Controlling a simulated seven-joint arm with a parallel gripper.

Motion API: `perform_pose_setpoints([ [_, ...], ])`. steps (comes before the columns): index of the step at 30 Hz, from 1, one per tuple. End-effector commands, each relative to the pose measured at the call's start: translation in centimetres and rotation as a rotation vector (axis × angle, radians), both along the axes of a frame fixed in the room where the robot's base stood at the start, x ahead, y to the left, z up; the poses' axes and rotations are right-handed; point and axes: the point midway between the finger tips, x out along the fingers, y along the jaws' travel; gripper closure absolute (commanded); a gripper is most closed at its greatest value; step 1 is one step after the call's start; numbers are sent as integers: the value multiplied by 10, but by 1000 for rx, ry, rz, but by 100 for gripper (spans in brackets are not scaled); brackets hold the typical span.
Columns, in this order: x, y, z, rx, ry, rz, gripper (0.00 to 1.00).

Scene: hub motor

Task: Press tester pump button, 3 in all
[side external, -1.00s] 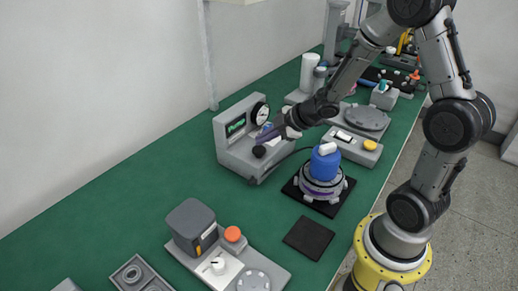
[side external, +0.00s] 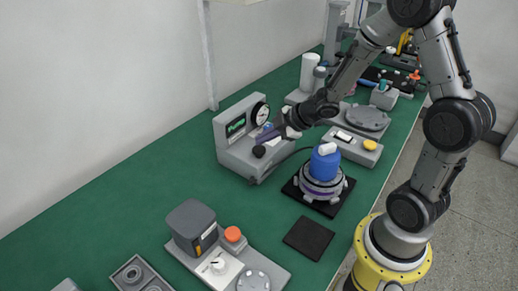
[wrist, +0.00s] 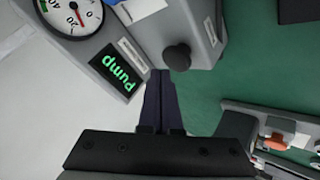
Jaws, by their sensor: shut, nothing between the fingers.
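The grey tester (side external: 240,133) stands at the back of the green bench. It has a round dial gauge (wrist: 68,14) and a dark display with the green word "Pump" (wrist: 122,68). A black round knob (wrist: 178,57) sticks out of its front; it also shows in the side view (side external: 259,152). A blue part (wrist: 119,1) is cut off at the wrist view's top edge. I cannot tell which part is the pump button. My gripper (wrist: 161,73) is shut and empty. Its fingertips (side external: 259,141) appear just above the knob in the side view; contact cannot be told.
A blue-topped round motor unit (side external: 323,170) sits on a black mat, with a cable running to the tester. A grey box with a yellow button (side external: 370,145) is behind it. A station with an orange button (side external: 233,234) stands in front. Green bench left of the tester is clear.

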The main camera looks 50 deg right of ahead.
Motion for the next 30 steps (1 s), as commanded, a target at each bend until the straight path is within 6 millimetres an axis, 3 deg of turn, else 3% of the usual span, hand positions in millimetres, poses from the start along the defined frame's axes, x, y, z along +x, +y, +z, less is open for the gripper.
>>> perform_pose_setpoints([
  [30,0,0,-12,1,0,0,100],
])
